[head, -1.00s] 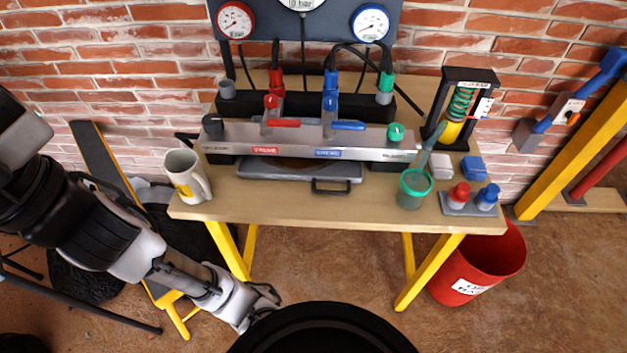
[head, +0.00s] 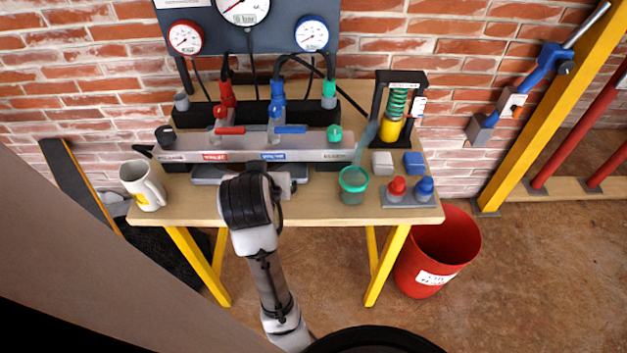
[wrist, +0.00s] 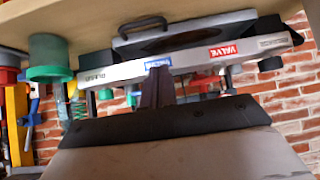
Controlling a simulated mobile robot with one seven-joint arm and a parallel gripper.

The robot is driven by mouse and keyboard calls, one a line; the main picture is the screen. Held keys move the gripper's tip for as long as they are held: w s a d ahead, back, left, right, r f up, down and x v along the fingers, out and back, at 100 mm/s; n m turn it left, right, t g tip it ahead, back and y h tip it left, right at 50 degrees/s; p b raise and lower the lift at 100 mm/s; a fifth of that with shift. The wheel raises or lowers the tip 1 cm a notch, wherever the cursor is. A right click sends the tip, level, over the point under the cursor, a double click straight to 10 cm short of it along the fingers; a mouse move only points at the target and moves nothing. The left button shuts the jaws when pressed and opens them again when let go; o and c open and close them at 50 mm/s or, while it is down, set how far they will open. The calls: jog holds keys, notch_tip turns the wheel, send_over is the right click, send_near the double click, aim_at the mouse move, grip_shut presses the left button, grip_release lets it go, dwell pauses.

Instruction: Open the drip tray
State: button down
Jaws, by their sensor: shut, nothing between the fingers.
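The drip tray (head: 205,174) is a grey shallow tray on the bench under the front of the manifold bar; my arm hides most of it in the head view. In the wrist view, where the scene appears upside down, the tray (wrist: 205,28) shows with its dark inside and black handle (wrist: 143,24). My gripper (wrist: 156,72) is shut and empty, its dark fingers together in front of the manifold bar (wrist: 190,61). The fingertips appear apart from the handle. In the head view my wrist hides the fingers and the handle.
A white mug (head: 143,187) stands at the bench's left end. Right of my arm are a green-rimmed cup (head: 353,186) and a block with red and blue knobs (head: 409,199). Red and blue valve levers sit on the bar. A red bucket (head: 437,253) stands on the floor.

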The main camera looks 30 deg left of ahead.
jog(key=shift+g+h, duration=0.3)
jog(key=shift+h, duration=0.2)
jog(key=w+f, duration=0.2)
jog(key=f, duration=0.1)
jog(key=w+a+f, duration=0.1)
jog(key=f, duration=0.2)
jog(key=w+f, duration=0.2)
jog(key=f, duration=0.1)
jog(key=shift+w+a, duration=0.25)
jog(key=shift+w, duration=0.05)
jog(key=shift+s, duration=0.1)
